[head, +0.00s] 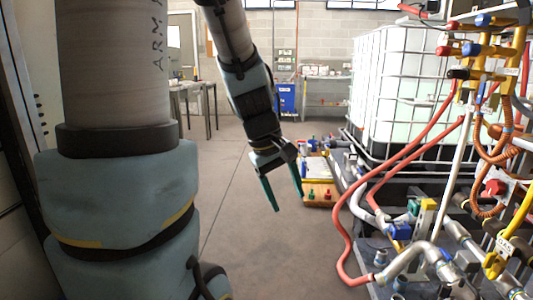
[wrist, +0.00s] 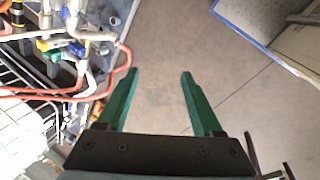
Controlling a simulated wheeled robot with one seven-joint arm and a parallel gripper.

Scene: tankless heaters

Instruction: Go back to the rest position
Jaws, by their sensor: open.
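My gripper (head: 287,193) hangs from my arm near the middle of the head view, with its two green fingers apart and pointing down. Nothing is between the fingers. In the wrist view my gripper (wrist: 158,74) is open and empty over bare grey floor. In the head view it is in front of a low yellowish cart or pallet and left of the pipework, and I see no contact with either.
Red hoses (head: 345,240), metal pipes (head: 415,262) and colored valves crowd the right side. A white caged tank (head: 390,85) stands behind them. A table (head: 192,90) and a blue cabinet (head: 287,98) are at the back. The floor (head: 235,225) is clear left of the pipes.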

